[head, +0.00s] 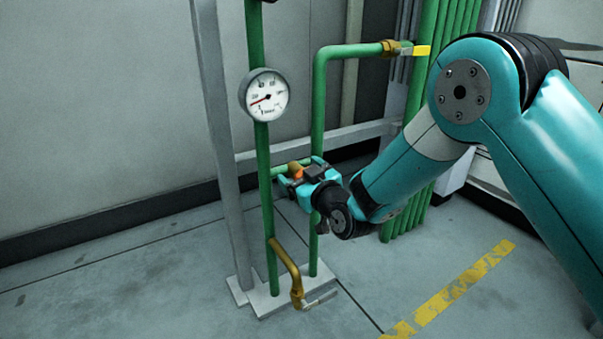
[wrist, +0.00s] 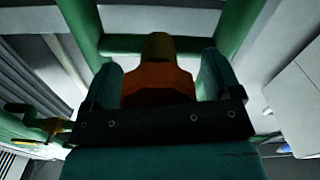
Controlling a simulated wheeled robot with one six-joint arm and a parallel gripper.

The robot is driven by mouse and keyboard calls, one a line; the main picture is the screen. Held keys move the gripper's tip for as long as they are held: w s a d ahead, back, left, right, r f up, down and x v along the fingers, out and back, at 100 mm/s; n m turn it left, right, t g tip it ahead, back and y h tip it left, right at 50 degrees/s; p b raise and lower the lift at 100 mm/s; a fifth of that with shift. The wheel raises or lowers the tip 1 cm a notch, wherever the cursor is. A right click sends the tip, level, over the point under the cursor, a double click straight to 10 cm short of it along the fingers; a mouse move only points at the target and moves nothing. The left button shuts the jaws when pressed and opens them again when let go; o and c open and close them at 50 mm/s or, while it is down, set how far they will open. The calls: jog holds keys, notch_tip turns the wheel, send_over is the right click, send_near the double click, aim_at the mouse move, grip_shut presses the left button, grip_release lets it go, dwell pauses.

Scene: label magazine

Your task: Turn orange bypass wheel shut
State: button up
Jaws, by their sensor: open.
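The orange bypass wheel (head: 296,172) sits on the short green cross pipe between two upright green pipes, low in the middle of the head view. My gripper (head: 297,170) is at the wheel, and its body hides part of it. In the wrist view the orange wheel (wrist: 158,82) lies between the two teal fingers of my gripper (wrist: 160,80), with a brass stem behind it. The fingers stand on both sides of the wheel and are open. I cannot tell whether either finger touches it. How far the wheel is turned cannot be told.
A round pressure gauge (head: 265,95) is on the left green pipe (head: 267,190). A yellow-handled valve (head: 405,49) is at the upper right. A brass drain tap (head: 290,272) sticks out low down. A grey post (head: 215,140) stands at left. The floor at left is clear.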

jog(key=c, duration=0.9)
jog(key=shift+c, duration=0.2)
jog(key=shift+m, duration=0.3)
jog(key=shift+w+d+f+m+p, duration=0.1)
jog(key=shift+f+m+p, duration=0.05)
jog(key=shift+m+p, duration=3.4)
jog(key=shift+w+d+f+m+p, duration=0.15)
jog(key=shift+m+p, duration=2.25)
jog(key=shift+m, duration=2.4)
jog(key=shift+s+d+f+m+p, duration=0.1)
jog(key=shift+m+p, duration=2.85)
jog(key=shift+m, duration=1.2)
